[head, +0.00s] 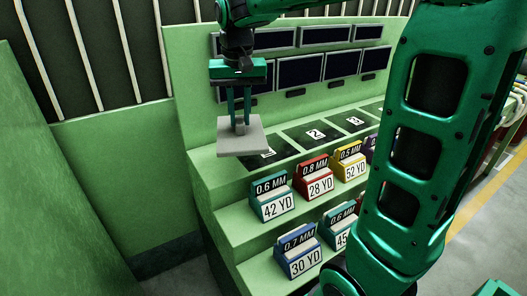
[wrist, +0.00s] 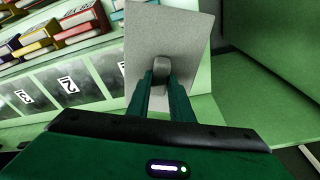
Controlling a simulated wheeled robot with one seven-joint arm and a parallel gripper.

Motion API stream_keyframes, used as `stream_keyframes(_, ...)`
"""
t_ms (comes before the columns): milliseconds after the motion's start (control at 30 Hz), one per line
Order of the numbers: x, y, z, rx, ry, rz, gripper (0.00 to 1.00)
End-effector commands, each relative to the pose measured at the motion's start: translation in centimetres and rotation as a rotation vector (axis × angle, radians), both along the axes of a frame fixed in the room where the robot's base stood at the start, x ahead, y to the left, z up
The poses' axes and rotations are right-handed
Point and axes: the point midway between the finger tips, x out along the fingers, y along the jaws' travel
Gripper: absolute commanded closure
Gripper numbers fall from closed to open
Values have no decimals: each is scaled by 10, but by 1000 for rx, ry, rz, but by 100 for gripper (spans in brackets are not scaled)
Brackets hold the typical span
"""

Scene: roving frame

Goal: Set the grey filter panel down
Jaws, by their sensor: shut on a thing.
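The grey filter panel (head: 228,143) is a flat square plate with a small knob on top. My gripper (head: 240,122) is shut on the knob and holds the panel, roughly level, over the left end of the green stepped stand (head: 201,172). In the wrist view the panel (wrist: 185,35) is beyond the fingers, and the gripper (wrist: 162,72) grips its knob. The panel partly hides the leftmost dark numbered square. Squares marked 2 (head: 301,136) and 3 (head: 366,124) are bare. I cannot tell the exact gap under the panel.
Lower steps carry labelled boxes, including a teal one (head: 268,198), a red one (head: 314,178), a yellow one (head: 347,161) and a blue one (head: 297,251). Dark screens (head: 300,70) line the stand's back. A green wall (head: 60,190) stands at the left. My arm hides the right side.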

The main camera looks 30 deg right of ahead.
Motion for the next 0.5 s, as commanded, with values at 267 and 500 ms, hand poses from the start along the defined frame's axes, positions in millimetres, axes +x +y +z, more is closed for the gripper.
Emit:
stream_keyframes(267,5,-10,-8,0,1,0,100)
stream_keyframes(500,24,-52,-36,1,2,-1,100)
